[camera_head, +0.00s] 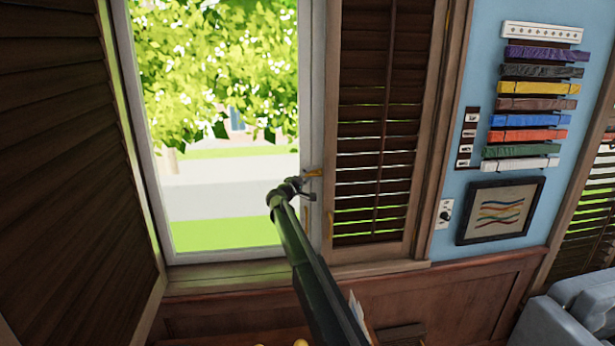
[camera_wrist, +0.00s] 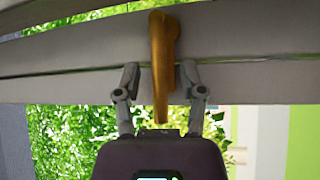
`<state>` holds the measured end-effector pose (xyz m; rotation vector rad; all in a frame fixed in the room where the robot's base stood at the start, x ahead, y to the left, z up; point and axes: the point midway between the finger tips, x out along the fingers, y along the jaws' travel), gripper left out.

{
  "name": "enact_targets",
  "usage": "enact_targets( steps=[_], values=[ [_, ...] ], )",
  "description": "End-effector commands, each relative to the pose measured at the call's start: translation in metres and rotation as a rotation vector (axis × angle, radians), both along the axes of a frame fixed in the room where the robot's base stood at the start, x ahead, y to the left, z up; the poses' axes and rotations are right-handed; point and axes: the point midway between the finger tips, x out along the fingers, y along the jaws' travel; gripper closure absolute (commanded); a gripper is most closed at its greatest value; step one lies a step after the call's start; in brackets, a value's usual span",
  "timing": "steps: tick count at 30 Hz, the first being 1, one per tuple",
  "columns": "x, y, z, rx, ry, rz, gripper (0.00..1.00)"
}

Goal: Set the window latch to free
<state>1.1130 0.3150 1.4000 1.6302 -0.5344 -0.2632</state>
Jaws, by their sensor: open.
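The window latch is a brass-coloured handle (camera_head: 314,173) on the pale window frame (camera_head: 312,100), at the right side of the glass. In the wrist view the latch (camera_wrist: 160,50) runs from the pale frame down toward my gripper's palm. My gripper (camera_head: 301,186) is at the latch in the head view. In the wrist view my gripper (camera_wrist: 159,72) is open, with one finger on each side of the handle. Small gaps show between the handle and the fingers. The head view is too small to show contact.
A dark louvred shutter (camera_head: 70,150) stands open at the left. Another shutter (camera_head: 375,130) is right of the window. A wooden sill (camera_head: 225,278) runs below. A framed picture (camera_head: 500,210) and coloured strips (camera_head: 530,118) hang on the blue wall. A grey-blue seat (camera_head: 565,320) is at lower right.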

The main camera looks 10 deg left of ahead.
Motion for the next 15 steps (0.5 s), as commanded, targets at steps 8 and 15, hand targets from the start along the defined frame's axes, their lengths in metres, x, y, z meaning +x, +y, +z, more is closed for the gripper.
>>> enact_targets(
  steps=[8,15],
  values=[
    [0.0,-0.0001,0.0,0.0,0.0,0.0,0.59],
    [0.0,-0.0002,0.0,0.0,0.0,0.0,1.0]
  ],
)
